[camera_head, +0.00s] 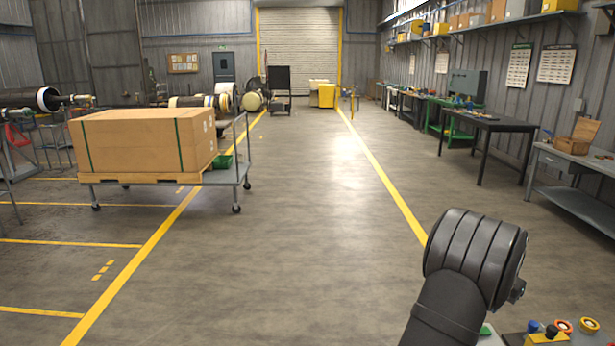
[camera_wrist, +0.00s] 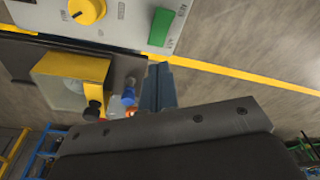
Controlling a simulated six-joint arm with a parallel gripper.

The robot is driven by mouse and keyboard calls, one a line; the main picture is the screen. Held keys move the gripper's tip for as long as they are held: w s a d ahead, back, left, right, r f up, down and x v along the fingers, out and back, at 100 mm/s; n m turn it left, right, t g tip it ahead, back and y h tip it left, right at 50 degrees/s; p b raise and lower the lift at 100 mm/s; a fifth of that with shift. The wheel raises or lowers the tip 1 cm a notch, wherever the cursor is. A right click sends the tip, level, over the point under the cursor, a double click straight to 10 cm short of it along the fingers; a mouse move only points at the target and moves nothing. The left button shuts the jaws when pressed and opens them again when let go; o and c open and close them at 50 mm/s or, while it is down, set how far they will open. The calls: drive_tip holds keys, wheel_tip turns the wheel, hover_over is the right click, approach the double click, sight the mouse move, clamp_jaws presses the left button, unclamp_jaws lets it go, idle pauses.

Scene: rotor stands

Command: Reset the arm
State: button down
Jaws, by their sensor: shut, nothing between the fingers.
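My gripper (camera_wrist: 157,88) shows in the wrist view with its two dark fingers together and nothing between them. The fingers point up the picture, toward a grey panel with a yellow knob (camera_wrist: 88,11) and a green button (camera_wrist: 161,27). A blue knob (camera_wrist: 128,96) is just left of the fingers, and a yellow-framed part (camera_wrist: 72,80) lies further left. I cannot tell how far the fingers are from them. In the head view my dark arm rises at the lower right; the fingers are not visible there.
In the head view, a yellow box (camera_head: 546,338), blue knob (camera_head: 534,326) and orange ring (camera_head: 564,326) show at the bottom right edge. A cart (camera_head: 228,178) carries a large cardboard box (camera_head: 140,140) at left. Workbenches (camera_head: 487,123) line the right wall. The middle floor is clear.

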wheel_tip(320, 180, down, 7)
drive_tip(key=shift+r, duration=0.3)
drive_tip(key=shift+r, duration=4.15)
drive_tip(key=s+a+r+n, duration=0.1)
drive_tip(key=s+a+r, duration=0.1)
drive_tip(key=a+r, duration=0.4)
drive_tip(key=shift+s+a+r+t, duration=0.3)
drive_tip(key=shift+s+a+r, duration=0.1)
drive_tip(key=shift+a, duration=0.5)
